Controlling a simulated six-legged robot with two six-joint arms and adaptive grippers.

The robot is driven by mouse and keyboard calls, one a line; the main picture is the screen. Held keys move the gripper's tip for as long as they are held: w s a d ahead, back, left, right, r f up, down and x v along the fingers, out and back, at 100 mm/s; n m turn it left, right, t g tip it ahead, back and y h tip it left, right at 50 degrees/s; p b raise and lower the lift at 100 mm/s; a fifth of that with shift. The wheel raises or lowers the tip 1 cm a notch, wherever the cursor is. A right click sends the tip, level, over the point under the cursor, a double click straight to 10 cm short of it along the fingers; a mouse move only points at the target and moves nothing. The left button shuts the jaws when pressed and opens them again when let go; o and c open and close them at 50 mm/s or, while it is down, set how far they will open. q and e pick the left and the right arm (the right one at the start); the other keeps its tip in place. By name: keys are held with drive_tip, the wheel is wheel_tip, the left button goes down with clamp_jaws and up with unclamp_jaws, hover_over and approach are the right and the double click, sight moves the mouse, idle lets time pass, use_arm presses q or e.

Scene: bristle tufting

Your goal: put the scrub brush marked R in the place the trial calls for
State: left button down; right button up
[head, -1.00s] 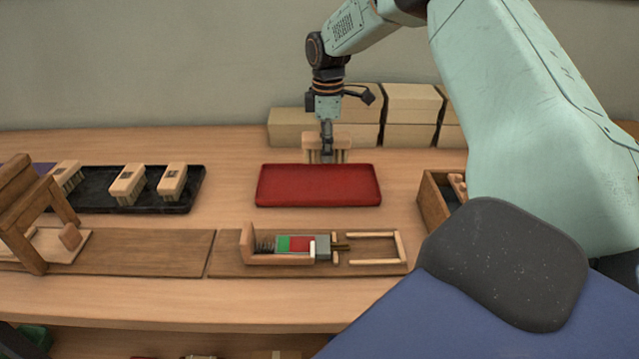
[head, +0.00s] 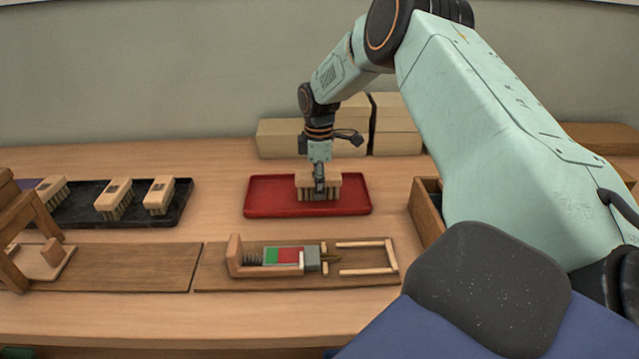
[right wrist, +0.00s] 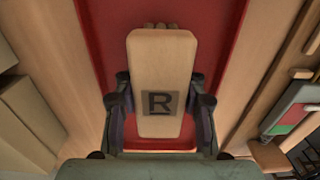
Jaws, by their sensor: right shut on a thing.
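The scrub brush marked R (head: 333,181) is a pale wooden block with bristles pointing down. The right wrist view shows the dark letter R on its top (right wrist: 160,103). My right gripper (head: 319,190) is shut on this brush, with one finger on each side (right wrist: 159,108). The brush is over the middle of the red tray (head: 262,208); I cannot tell whether its bristles touch the tray floor. My left gripper is not in view.
A black tray (head: 85,217) at the left holds three similar brushes. In front is a wooden fixture (head: 234,257) with a spring and a green and red plate (head: 284,255). Pale boxes (head: 398,138) stand behind. A wooden box (head: 426,212) is right of the red tray.

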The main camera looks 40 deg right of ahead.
drive_tip(key=o, duration=1.3)
drive_tip(key=shift+s+d+f, duration=0.15)
drive_tip(key=shift+d, duration=0.1)
drive_tip(key=shift+c, duration=0.2)
drive_tip(key=shift+a, duration=0.15)
drive_tip(key=shift+a, duration=0.1)
drive_tip(key=shift+r, duration=0.2)
drive_tip(key=shift+r, duration=0.35)
wheel_tip(320, 180, up, 11)
drive_tip(key=p, duration=0.2)
drive_tip(key=shift+p, duration=0.35)
drive_tip(key=shift+r, duration=0.2)
